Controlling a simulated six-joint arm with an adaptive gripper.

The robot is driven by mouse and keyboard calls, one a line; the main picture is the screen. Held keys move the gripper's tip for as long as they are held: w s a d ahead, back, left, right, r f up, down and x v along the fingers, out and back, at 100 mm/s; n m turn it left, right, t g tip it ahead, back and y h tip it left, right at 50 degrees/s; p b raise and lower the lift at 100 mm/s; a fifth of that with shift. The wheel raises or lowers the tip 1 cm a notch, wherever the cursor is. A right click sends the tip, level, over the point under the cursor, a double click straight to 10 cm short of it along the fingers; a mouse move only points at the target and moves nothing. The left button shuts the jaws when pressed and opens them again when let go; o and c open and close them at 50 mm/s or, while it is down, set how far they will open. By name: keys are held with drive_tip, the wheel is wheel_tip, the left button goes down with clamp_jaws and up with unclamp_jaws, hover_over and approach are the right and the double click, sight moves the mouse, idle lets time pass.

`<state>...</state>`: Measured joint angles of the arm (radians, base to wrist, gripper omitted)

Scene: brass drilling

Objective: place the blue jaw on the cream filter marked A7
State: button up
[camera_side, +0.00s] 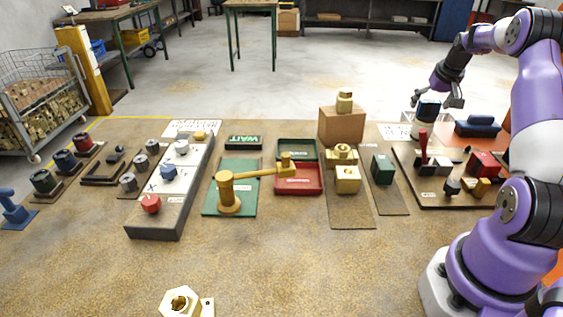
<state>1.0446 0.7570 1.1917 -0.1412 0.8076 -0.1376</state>
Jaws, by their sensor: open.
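My gripper (449,99) is open above the back right of the bench, and I see nothing between its fingers. I cannot tell for sure which thing is the blue jaw. A dark blue piece (477,126) lies on an orange-red mat to the right of my gripper, apart from it. A smaller blue piece (168,173) sits on the long grey block. No mark A7 is readable, so I cannot pick out the cream filter. A cream-gold hexagonal part (180,303) with a small tag stands at the front edge of the view, partly cut off.
A brass arm on a post (229,192) stands on a green plate mid-bench. A brown box (341,124) with a brass part on top stands at the back. A dark tray (430,193) of several tools lies below my gripper. The bench front is mostly clear.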

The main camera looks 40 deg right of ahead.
drive_tip(key=w+v, duration=0.1)
drive_tip(key=v, duration=1.1)
drive_tip(key=w+a+r+n+t, duration=0.1)
drive_tip(key=w+a+r+n, duration=0.1)
drive_tip(key=a, duration=0.5)
drive_tip(key=w+a+r+n, duration=0.1)
drive_tip(key=w+a, duration=0.1)
drive_tip(key=a, duration=0.6)
drive_tip(key=s+a+f+n+y, duration=0.1)
drive_tip(key=s+a+f+n, duration=0.1)
drive_tip(key=a, duration=0.9)
drive_tip(key=s+a+f+n+t+y, duration=0.1)
drive_tip(key=s+a+f+n+y, duration=0.1)
drive_tip(key=s+a, duration=0.4)
drive_tip(key=a+f+n, duration=0.1)
drive_tip(key=a+n, duration=0.1)
drive_tip(key=a, duration=0.3)
drive_tip(key=shift+s+a, duration=0.15)
drive_tip(key=shift+a, duration=0.15)
